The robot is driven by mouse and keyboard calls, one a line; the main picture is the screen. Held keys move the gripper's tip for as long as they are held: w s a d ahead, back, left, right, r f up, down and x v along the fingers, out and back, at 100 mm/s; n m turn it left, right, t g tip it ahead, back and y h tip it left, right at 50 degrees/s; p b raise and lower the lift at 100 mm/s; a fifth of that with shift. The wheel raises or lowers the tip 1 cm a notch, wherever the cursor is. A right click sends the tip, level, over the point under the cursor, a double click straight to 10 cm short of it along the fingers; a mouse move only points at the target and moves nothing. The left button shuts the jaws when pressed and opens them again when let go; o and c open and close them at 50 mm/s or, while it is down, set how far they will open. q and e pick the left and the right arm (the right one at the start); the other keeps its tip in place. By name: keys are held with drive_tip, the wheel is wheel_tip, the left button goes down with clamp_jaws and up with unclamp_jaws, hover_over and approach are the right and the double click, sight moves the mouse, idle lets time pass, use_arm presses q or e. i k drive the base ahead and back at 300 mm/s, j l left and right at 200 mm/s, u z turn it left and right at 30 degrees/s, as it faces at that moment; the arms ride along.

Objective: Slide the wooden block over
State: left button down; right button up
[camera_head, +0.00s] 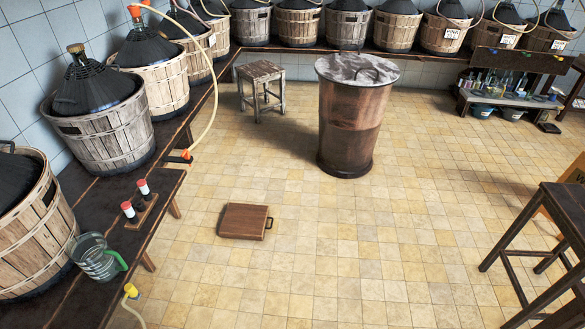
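A flat square wooden block (244,221) lies on the tiled floor, left of the middle of the view. It is reddish brown, with a small dark handle on its right side. Nothing touches it, and floor shows all around it. Neither of my grippers nor my arms show in the head view.
A tall copper drum (352,115) with a grey lid stands behind the block to the right. A wooden stool (262,88) is at the back. A bench (158,198) with demijohn baskets runs along the left. Floor between is clear.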

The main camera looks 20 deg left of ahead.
sight(243, 221)
drive_tip(key=i+u, duration=0.1)
drive_tip(key=i, duration=0.45)
drive_tip(key=i+l+u, duration=0.1)
drive_tip(key=i, duration=0.45)
drive_tip(key=i+l+u, duration=0.15)
drive_tip(key=i, duration=0.4)
